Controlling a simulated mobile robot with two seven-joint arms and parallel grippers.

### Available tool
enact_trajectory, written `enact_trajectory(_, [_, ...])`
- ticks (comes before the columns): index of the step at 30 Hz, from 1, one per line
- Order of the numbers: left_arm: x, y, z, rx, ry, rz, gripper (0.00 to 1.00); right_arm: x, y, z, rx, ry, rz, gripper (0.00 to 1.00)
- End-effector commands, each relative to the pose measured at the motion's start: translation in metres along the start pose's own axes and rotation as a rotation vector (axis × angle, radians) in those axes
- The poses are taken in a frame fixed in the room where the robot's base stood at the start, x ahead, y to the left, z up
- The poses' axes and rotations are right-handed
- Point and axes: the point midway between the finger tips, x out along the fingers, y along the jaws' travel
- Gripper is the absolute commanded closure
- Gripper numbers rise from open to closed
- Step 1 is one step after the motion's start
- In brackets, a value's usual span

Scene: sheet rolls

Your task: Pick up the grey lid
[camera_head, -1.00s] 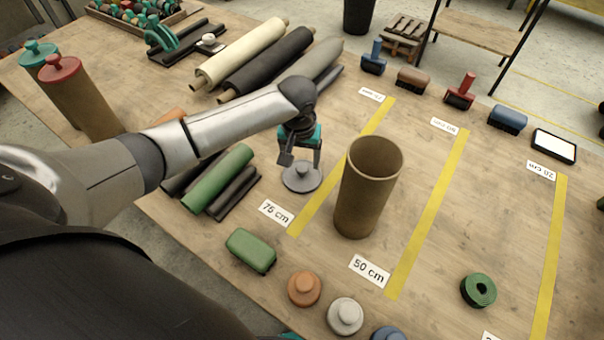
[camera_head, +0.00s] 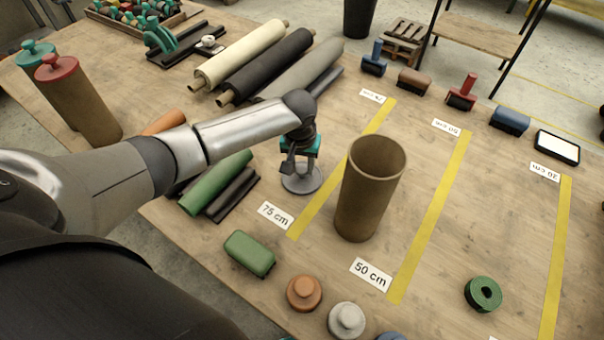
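A dark grey round lid (camera_head: 302,180) with a knob lies flat on the table, left of the upright brown tube (camera_head: 366,195). My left gripper (camera_head: 301,168) points down directly over this lid, its fingers spread to either side of the knob. The fingers and wrist hide most of the knob, and I see no clear contact. The lid rests on the table. A paler grey-white lid (camera_head: 346,320) lies at the front edge beside an orange-brown lid (camera_head: 304,293). My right gripper is not in view.
The open tube stands close to the right of my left gripper. Green and dark rolls (camera_head: 217,184) lie to its left, and a green block (camera_head: 250,253) lies in front. Yellow tape lines mark the table. Free room lies right of the tube.

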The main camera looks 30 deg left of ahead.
Motion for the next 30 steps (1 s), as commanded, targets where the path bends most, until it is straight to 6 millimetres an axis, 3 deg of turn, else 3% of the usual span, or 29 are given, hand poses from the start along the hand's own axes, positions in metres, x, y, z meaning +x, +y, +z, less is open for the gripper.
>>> enact_trajectory(1, [0.000, 0.000, 0.000, 0.000, 0.000, 0.000, 0.66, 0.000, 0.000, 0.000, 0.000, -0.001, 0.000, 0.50])
enact_trajectory(10, [0.000, 0.000, 0.000, 0.000, 0.000, -0.001, 1.00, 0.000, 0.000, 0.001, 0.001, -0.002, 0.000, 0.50])
enact_trajectory(23, [-0.002, 0.000, 0.000, 0.000, 0.000, 0.000, 1.00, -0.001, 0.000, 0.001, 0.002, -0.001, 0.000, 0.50])
enact_trajectory(30, [-0.028, -0.001, -0.005, -0.001, 0.002, 0.000, 1.00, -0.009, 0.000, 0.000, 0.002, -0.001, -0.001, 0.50])
